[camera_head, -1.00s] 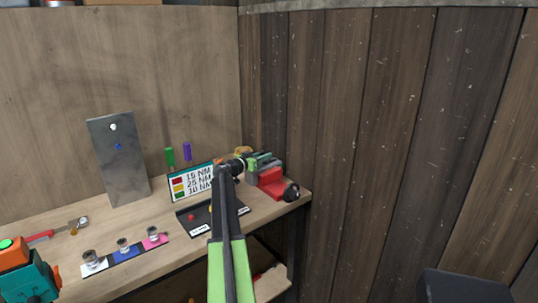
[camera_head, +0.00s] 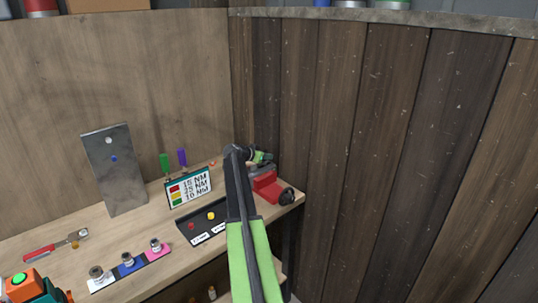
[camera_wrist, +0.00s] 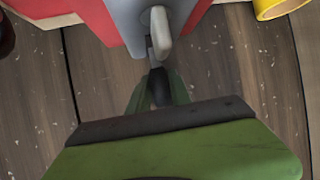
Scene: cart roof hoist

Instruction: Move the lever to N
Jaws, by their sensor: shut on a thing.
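My gripper (camera_head: 263,157) is at the far right end of the workbench, just above and behind a red machine (camera_head: 266,186). In the wrist view my gripper (camera_wrist: 157,90) has its green fingers close together around a small dark piece. A cream lever (camera_wrist: 160,32) on a grey housing (camera_wrist: 128,18) rises just beyond the fingertips, in line with that piece. The dark piece appears to be the lever's end, but the join is partly hidden. No N mark is readable in either view.
A black panel (camera_head: 201,237) with red and yellow buttons and a torque sign (camera_head: 189,187) stand left of my arm. A grey plate (camera_head: 113,170) leans at the back wall. A yellow ring (camera_wrist: 278,8) lies beside the housing. A plank wall rises at right.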

